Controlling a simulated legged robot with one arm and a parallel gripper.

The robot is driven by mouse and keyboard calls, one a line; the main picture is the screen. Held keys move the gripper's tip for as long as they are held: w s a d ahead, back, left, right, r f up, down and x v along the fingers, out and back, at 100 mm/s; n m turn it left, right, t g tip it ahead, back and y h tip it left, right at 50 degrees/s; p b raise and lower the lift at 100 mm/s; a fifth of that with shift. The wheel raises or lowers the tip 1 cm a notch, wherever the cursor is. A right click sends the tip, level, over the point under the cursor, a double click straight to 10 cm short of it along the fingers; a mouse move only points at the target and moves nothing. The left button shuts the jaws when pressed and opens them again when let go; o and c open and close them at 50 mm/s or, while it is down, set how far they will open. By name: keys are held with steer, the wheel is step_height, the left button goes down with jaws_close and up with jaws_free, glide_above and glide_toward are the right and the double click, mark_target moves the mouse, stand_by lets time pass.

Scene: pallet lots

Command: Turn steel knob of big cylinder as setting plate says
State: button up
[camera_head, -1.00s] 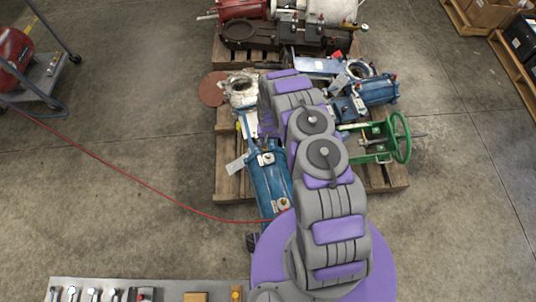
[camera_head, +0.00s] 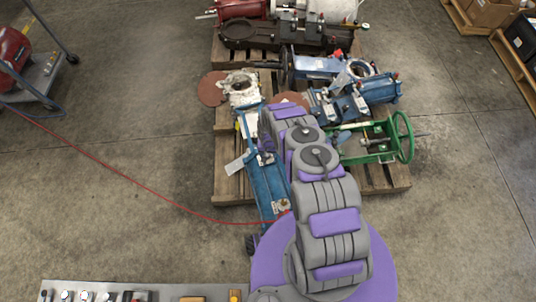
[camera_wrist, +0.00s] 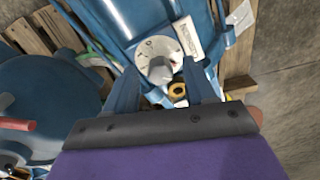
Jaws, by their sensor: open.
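A long blue cylinder (camera_head: 268,190) lies on the pallet in the head view, partly covered by my arm. In the wrist view, a blue cylinder body (camera_wrist: 118,18) bears a grey steel knob (camera_wrist: 160,71) on a round white dial (camera_wrist: 147,50) with dark marks. A white plate (camera_wrist: 187,38) with small print, too small to read, sits right of the dial. My gripper (camera_wrist: 160,66) is open, its two fingers on either side of the knob. I cannot tell whether they touch it. In the head view my gripper is not clearly visible.
A white tag (camera_head: 237,165) hangs beside the cylinder. A green frame with a handwheel (camera_head: 403,137) stands on the pallet's right. A red hose (camera_head: 130,178) crosses the floor. Floor left of the pallet is mostly clear.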

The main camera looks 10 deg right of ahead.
steer(key=shift+f, duration=0.1)
steer(key=shift+c, duration=0.2)
jaws_close()
steer(key=shift+a, duration=0.1)
stand_by(0.4)
steer(key=shift+m, duration=3)
steer(key=shift+o, duration=0.2)
jaws_free()
